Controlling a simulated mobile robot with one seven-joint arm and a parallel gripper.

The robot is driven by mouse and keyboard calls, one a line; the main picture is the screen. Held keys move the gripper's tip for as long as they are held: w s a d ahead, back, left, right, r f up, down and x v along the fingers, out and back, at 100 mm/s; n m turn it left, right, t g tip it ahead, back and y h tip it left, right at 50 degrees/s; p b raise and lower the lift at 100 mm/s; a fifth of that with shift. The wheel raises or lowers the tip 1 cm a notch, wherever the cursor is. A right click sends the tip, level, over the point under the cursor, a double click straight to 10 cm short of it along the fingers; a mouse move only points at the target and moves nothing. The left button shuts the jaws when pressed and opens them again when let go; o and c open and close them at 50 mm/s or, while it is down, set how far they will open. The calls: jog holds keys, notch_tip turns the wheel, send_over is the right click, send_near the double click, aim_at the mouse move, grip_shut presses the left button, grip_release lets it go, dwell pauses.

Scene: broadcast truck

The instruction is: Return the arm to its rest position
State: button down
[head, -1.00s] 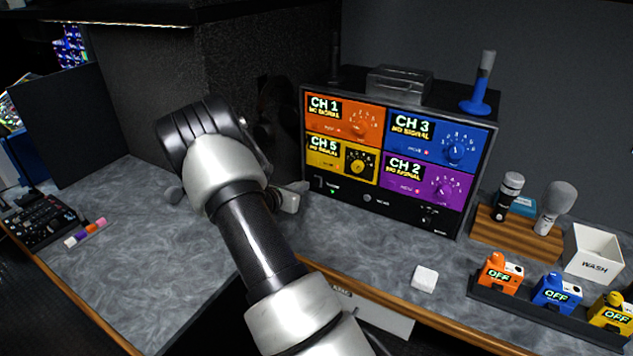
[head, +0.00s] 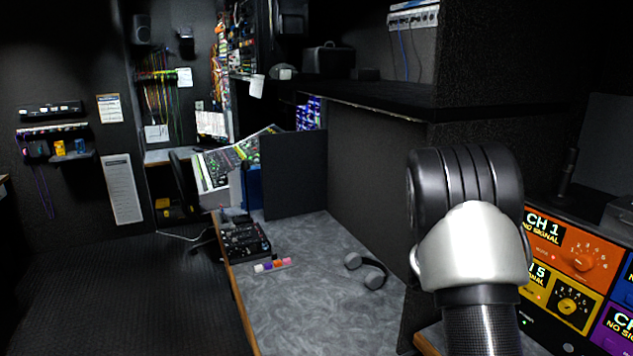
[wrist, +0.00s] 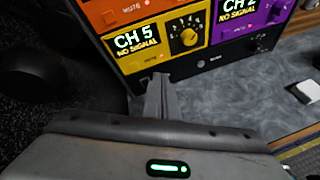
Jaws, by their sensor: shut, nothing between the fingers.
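My arm rises at the right of the head view, its dark ribbed joint and white shell in front of the multi-channel panel and the dark partition. The head view does not show my gripper, which the arm hides. In the wrist view my gripper (wrist: 161,98) is shut and empty, its fingers together over the grey counter, just in front of the panel's lower edge. The panel (wrist: 155,37) reads CH 5 NO SIGNAL there, with part of CH 2 to its right. The same panel (head: 572,268) shows at the right of the head view, partly behind my arm.
Headphones (head: 367,270), colored blocks (head: 273,265) and a mixer (head: 243,241) rest on the left counter (head: 300,318). A dark shelf (head: 375,100) overhangs it. A white block (wrist: 306,91) lies at the right in the wrist view. The floor (head: 120,290) at left looks clear.

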jog(key=s+a+r+m+y, duration=0.2)
jog(key=s+a+r+m, duration=0.3)
jog(key=r, duration=0.3)
jog(key=s+a+r+m+t+y+p, duration=0.1)
jog(key=s+a+r+m+y, duration=0.4)
jog(key=s+a, duration=0.6)
jog(key=s+a+r+m+t+y+p, duration=0.1)
jog(key=s+a+r+m+y, duration=0.4)
jog(key=s+a, duration=0.6)
jog(key=a+r+m+p, duration=0.1)
jog(key=a, duration=0.3)
jog(key=shift+s+t+p, duration=0.25)
jog(key=shift+t+p, duration=0.05)
